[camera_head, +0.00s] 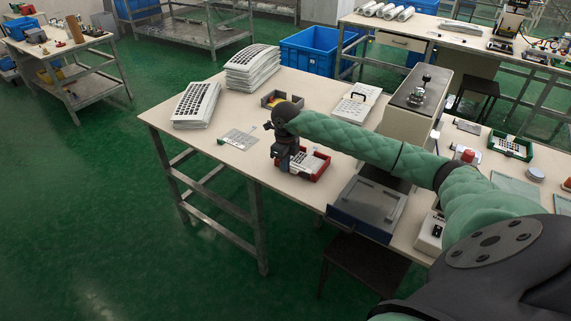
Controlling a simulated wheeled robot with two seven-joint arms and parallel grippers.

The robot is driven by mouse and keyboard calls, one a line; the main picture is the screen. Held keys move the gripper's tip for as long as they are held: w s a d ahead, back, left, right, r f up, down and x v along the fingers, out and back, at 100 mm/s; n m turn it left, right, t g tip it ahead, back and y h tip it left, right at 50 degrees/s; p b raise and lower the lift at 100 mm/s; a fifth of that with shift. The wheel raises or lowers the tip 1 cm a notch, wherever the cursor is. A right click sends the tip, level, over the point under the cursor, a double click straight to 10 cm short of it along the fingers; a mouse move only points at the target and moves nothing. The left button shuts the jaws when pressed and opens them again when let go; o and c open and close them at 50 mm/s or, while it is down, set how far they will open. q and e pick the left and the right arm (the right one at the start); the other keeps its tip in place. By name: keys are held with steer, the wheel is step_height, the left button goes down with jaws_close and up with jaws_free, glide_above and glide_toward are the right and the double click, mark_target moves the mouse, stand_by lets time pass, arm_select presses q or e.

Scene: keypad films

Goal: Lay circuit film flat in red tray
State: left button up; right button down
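The red tray (323,172) stands near the front edge of the middle table. A white sheet with dark keypad marks (307,162) shows inside it; the gripper hides part of it, so I cannot tell if it lies fully flat. My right gripper (284,163) points down at the tray's left side. Its fingers are too small and dark to tell whether they are open or hold anything. A thin grey sheet (238,139) lies on the table left of the tray; I cannot tell which sheet is the circuit film. My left gripper is not in view.
Stacks of keypad sheets (252,66) stand at the back left of the table. A grey bin with yellow contents (277,101) is behind my wrist. A green tray (511,146) is farther right.

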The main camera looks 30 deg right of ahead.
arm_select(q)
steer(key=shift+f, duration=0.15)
arm_select(e)
steer(key=shift+f, duration=0.15)
steer(key=c, duration=1.6)
jaws_free()
steer(key=shift+o, duration=0.2)
